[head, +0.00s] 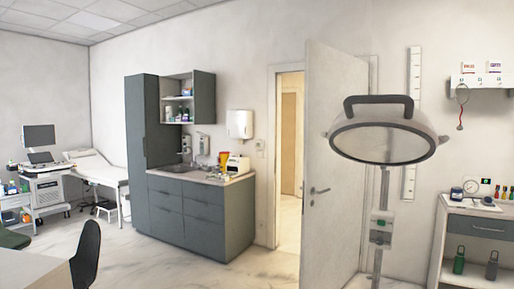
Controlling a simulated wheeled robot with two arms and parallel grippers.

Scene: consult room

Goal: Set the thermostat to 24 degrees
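No thermostat can be made out for certain. A small pale wall plate (259,145) is fixed to the wall just left of the door frame; it is too small to tell whether it is a thermostat or a switch, and no reading on it is legible. Neither of my grippers is in the head view.
An open white door (333,160) stands right of the doorway. A lamp on a stand (382,142) is in front of it. A grey cabinet with a sink (203,217) lines the wall. A desk (35,262) and dark chair (86,255) are front left. Floor between is clear.

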